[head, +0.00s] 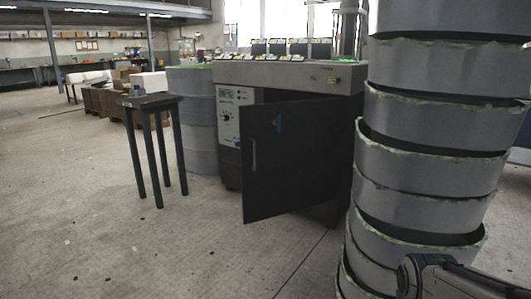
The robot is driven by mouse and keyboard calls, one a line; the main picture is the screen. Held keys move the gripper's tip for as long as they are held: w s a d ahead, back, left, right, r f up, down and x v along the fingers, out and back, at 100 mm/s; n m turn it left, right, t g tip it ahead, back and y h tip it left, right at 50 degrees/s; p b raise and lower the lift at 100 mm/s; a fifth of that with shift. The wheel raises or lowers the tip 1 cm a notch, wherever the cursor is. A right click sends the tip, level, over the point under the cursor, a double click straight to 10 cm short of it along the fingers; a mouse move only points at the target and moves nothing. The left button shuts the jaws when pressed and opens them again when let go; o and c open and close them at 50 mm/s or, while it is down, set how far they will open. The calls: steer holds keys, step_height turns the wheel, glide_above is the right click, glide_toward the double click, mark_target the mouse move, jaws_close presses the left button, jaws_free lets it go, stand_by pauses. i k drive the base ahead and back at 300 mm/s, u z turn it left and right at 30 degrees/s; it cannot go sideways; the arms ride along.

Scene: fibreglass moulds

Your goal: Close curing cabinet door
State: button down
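The curing cabinet (232,125) stands in the middle of the head view, a grey-topped box with a control panel and dial on its front left. Its dark door (290,160) stands partly open, swung out toward me, hinged on the right. A vertical handle (253,154) is near the door's left edge, and a small blue mark is on its upper part. The cabinet's inside is mostly hidden behind the door. Part of my arm shows at the bottom right, in front of the stacked moulds and well away from the door. My gripper's fingers are not visible.
A tall stack of round grey moulds (425,165) stands close on the right, partly covering the cabinet's right side. A small dark table (150,101) and another mould stack (200,135) are left of the cabinet. The concrete floor (150,250) is clear in front and left.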

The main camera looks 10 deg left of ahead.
mark_target(298, 167)
steer(key=z, duration=0.05)
steer(key=k, duration=0.45)
steer(key=u, duration=1.05)
steer(key=i, duration=0.75)
steer(key=u, duration=0.45)
steer(key=i, duration=0.8)
steer(key=z, duration=0.9)
steer(key=i, duration=0.55)
steer(key=z, duration=0.65)
